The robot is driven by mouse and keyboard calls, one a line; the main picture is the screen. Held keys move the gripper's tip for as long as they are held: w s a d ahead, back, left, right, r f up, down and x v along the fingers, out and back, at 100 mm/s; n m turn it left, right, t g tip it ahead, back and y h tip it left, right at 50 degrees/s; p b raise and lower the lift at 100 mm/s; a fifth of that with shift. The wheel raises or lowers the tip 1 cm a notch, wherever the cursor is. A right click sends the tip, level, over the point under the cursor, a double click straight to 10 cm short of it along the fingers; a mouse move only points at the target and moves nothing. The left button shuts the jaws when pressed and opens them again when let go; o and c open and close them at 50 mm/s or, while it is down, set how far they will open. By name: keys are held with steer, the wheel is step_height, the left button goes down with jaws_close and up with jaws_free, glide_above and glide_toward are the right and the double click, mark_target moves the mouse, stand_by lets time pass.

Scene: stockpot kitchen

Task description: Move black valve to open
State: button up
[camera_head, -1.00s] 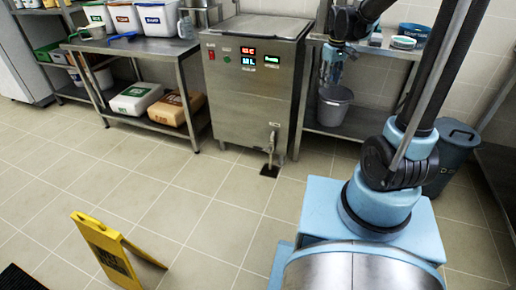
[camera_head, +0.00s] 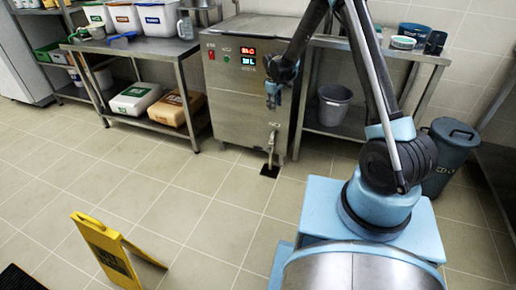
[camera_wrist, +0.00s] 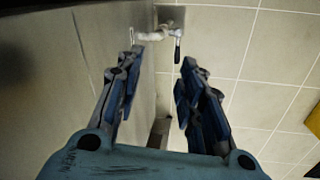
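The black valve handle (camera_wrist: 178,47) shows in the wrist view on a pale pipe (camera_wrist: 153,36) low on the steel machine. It is beyond my fingertips, between and slightly right of the gap. In the head view the pipe (camera_head: 271,146) stands at the lower front of the machine (camera_head: 232,103); the handle is too small to make out there. My gripper (camera_head: 272,102) hangs in front of the machine, above the pipe. In the wrist view my gripper (camera_wrist: 161,68) is open and empty, its fingers apart and not touching the valve.
A black floor drain (camera_head: 270,171) lies under the pipe. Steel shelf tables stand on both sides, with a grey bucket (camera_head: 334,106) on the right one. A lidded bin (camera_head: 450,155) stands at right. A yellow floor sign (camera_head: 105,250) stands front left. The middle floor is clear.

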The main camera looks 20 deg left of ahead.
mark_target(258, 148)
steer(key=s+a+f+n, duration=0.1)
steer(key=a+f, duration=0.4)
steer(key=f, duration=0.3)
steer(key=s+a+f+n, duration=0.1)
steer(key=a+f+n, duration=0.1)
steer(key=a+f, duration=0.4)
steer(key=w+f, duration=0.1)
steer(key=f, duration=0.5)
steer(key=w+d+f, duration=0.1)
steer(key=f, duration=0.5)
steer(key=w+f, duration=0.1)
steer(key=f, duration=0.5)
steer(key=shift+d, duration=0.3)
jaws_close()
